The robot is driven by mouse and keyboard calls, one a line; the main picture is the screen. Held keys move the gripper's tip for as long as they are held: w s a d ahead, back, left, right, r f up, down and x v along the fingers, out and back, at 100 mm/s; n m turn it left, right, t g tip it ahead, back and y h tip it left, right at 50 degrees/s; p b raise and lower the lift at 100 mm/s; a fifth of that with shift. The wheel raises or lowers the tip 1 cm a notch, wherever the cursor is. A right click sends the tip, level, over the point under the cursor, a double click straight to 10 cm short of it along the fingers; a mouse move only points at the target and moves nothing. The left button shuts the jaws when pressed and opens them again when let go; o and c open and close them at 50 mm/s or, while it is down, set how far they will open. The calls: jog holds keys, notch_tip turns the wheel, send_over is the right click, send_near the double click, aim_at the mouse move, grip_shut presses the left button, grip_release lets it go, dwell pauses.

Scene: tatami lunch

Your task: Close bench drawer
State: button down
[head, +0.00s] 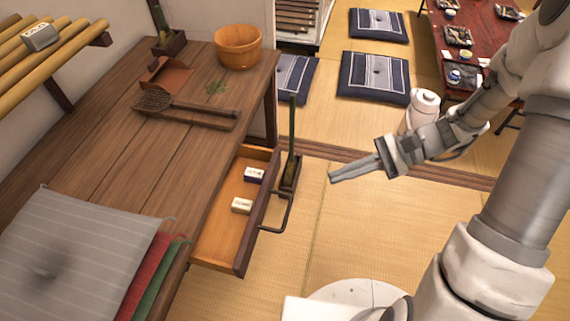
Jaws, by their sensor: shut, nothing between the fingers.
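The bench drawer (226,232) is pulled out from the right side of the wooden bench (150,165), and its open inside shows. Two small labelled boxes lie in it: a dark blue and white box (254,174) toward the back and a white box (241,205) nearer. A dark bar handle (278,221) stands out from the drawer front. My gripper (331,176) is shut and empty. It points left, to the right of the drawer front in the picture, apart from the handle.
A dark upright thing with a green stem (291,165) stands close beyond the handle. A white canister (424,108) shows behind my arm. Tatami floor (350,225) right of the drawer is clear.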

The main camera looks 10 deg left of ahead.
aim_at(269, 182)
jog(key=w+f+m+t+y+b, duration=0.2)
jog(key=f+m+t+y+b, duration=0.15)
jog(key=f, duration=0.45)
jog(key=w+f+m+t+y+b, duration=0.25)
jog(key=f+m, duration=0.25)
jog(key=f, duration=0.3)
jog(key=shift+g, duration=0.5)
jog(key=a, duration=0.4)
jog(key=a+b, duration=0.1)
jog(key=a, duration=0.4)
jog(key=w+a+b, duration=0.1)
jog(key=a, duration=0.3)
jog(key=shift+a+f, duration=0.15)
jog(key=shift+a, duration=0.35)
jog(key=shift+a, duration=0.1)
jog(key=a, duration=0.7)
jog(key=w+a, duration=0.1)
jog(key=a, duration=0.3)
jog(key=shift+a+p, duration=0.2)
jog(key=shift+p, duration=0.1)
jog(key=shift+d, duration=0.45)
jog(key=d+p, duration=0.1)
jog(key=d, duration=0.3)
jog(key=d+p, duration=0.1)
jog(key=d, duration=0.3)
jog(key=s+d, duration=0.1)
jog(key=d, duration=0.4)
jog(key=shift+p, duration=0.4)
